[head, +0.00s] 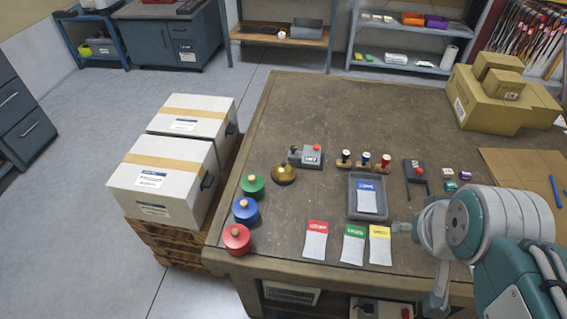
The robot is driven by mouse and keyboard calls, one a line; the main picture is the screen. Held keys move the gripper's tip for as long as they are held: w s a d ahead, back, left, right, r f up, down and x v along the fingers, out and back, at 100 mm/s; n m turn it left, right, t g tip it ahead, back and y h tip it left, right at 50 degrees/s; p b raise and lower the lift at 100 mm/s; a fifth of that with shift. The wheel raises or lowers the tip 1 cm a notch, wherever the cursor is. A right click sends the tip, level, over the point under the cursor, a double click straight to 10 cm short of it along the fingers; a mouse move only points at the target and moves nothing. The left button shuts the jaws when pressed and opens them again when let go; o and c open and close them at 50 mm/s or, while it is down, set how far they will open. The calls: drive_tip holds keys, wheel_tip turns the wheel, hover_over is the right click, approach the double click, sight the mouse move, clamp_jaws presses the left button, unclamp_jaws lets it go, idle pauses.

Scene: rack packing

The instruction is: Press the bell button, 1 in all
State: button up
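A brass-coloured dome that looks like a desk bell (284,174) sits on the brown table, left of its middle. Just behind and right of it is a small grey device (304,157) with a red knob on top. I cannot tell from its size what that knob does.
Red (237,239), blue (245,210) and green (253,185) round-knobbed pots line the table's left edge. A grey tray (353,205) with a blue-topped card, three coloured cards and small stamps (366,160) lie between bell and gripper. Cardboard boxes (490,100) stand back right. The table's back middle is clear.

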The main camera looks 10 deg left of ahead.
clamp_jaws()
idle(1.0)
